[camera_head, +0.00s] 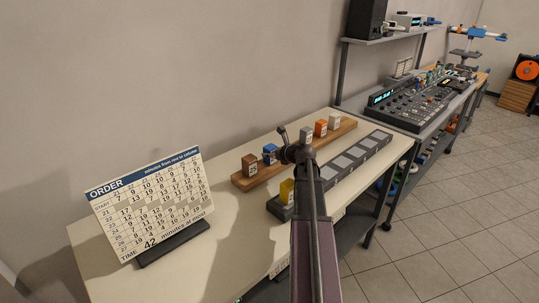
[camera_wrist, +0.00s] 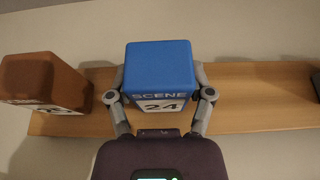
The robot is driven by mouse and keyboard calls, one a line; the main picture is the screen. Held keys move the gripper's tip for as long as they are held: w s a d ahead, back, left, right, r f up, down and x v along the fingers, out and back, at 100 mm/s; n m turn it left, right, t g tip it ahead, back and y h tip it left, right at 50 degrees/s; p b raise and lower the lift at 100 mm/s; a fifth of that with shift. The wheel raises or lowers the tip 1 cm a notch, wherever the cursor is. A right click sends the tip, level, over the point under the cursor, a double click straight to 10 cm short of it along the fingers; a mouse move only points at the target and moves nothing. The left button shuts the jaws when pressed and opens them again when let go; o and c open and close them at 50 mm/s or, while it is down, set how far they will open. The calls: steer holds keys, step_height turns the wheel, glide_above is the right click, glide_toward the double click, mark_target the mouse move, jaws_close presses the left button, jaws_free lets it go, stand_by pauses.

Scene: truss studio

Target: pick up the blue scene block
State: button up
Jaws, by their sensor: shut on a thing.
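The blue scene block (camera_wrist: 159,68) is between the two fingers of my gripper (camera_wrist: 160,108) in the wrist view. Its front reads "SCENE" and 24. The fingers press on its left and right sides, so my gripper is shut on it. In the head view the blue block (camera_head: 269,153) shows at the wooden shelf board, partly hidden by my gripper (camera_head: 283,152). I cannot tell whether it touches the board (camera_head: 262,172).
A brown block (camera_head: 249,165) stands just left of the blue one; it is close in the wrist view (camera_wrist: 42,82). Grey, orange (camera_head: 321,128) and white (camera_head: 334,121) blocks stand further right on the board. A yellow block (camera_head: 287,191) sits in the dark slotted tray (camera_head: 333,171). An order sign (camera_head: 150,203) stands left.

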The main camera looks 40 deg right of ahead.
mark_target(271, 147)
steer(key=shift+r, duration=0.1)
step_height(271, 147, up, 10)
steer(key=p, duration=1)
